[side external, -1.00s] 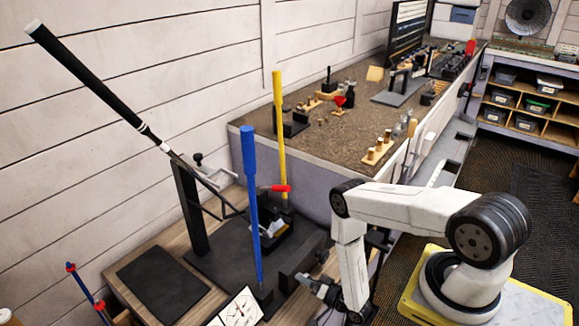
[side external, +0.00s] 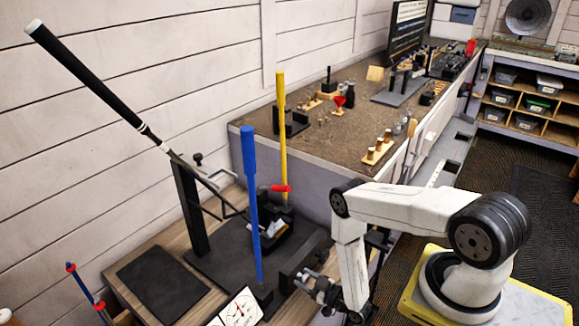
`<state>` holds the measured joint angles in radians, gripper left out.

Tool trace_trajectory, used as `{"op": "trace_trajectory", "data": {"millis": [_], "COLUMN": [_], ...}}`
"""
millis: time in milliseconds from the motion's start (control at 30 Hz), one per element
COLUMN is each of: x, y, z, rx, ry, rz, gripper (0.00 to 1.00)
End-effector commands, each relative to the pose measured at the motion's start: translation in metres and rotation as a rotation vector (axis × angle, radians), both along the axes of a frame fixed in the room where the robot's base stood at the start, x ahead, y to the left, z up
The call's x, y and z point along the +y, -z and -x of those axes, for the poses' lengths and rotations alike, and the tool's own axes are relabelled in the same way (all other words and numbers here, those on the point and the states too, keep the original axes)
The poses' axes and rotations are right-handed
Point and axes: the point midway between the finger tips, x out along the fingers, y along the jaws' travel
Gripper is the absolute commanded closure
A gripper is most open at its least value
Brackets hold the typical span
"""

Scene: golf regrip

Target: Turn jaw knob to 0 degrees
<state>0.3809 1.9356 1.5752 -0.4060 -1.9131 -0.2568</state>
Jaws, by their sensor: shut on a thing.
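My gripper (side external: 305,279) is low in front of the bench, beside the dark vise block (side external: 290,272) on the black base plate. It is shut on the jaw knob at the block's near right side. The knob is small and dark and mostly hidden by the fingers, so its angle cannot be read.
A blue shaft (side external: 251,200) and a yellow shaft (side external: 281,130) stand upright close by. A golf club with a black grip (side external: 85,80) leans across the left. A dark mat (side external: 165,285) lies on the wooden bench.

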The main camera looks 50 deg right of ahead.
Motion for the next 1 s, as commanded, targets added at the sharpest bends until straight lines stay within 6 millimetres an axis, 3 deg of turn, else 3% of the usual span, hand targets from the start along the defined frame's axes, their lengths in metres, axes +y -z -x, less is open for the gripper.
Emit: {"op": "trace_trajectory", "data": {"millis": [1000], "x": [-0.0001], "y": [0.0009], "z": [0.002], "rx": [0.006], "ry": [0.0], "rz": [0.963], "gripper": [1.0]}}
